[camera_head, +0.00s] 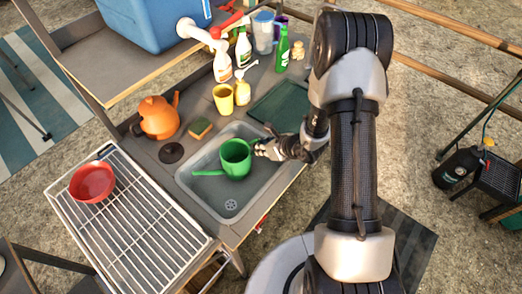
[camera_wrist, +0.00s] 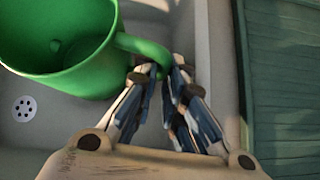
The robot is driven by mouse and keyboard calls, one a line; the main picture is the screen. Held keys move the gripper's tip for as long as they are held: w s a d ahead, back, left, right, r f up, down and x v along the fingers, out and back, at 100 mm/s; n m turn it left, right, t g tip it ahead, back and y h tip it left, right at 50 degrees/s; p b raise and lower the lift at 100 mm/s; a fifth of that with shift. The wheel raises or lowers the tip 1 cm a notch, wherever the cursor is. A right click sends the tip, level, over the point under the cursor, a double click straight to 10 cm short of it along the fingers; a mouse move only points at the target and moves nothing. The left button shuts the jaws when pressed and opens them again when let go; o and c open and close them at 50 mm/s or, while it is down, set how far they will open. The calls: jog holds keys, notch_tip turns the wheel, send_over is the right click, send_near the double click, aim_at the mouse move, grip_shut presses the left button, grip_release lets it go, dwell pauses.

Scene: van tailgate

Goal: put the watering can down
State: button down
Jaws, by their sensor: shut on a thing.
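The green watering can (camera_head: 236,157) is at the sink basin (camera_head: 230,203) in the head view, with its spout pointing left. My gripper (camera_head: 262,149) reaches in from the right and is shut on the can's handle. In the wrist view the can (camera_wrist: 75,60) fills the upper left, and my gripper's fingers (camera_wrist: 165,80) close around its handle (camera_wrist: 145,46). The can looks roughly upright. Whether its bottom touches the basin floor I cannot tell.
A drain (camera_head: 231,204) shows in the basin's front part. A green ribbed mat (camera_head: 281,104) lies right of the basin. A yellow cup (camera_head: 223,99), a sponge (camera_head: 200,129), an orange kettle (camera_head: 158,117) and several bottles stand behind. A red bowl (camera_head: 92,182) sits on the rack (camera_head: 130,220) at left.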

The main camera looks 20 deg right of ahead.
jog(key=shift+f, duration=0.7)
jog(key=shift+f, duration=0.1)
jog(key=shift+f+b, duration=0.15)
jog(key=shift+b, duration=0.2)
jog(key=c, duration=1.9)
grip_release()
jog(key=shift+r, duration=0.2)
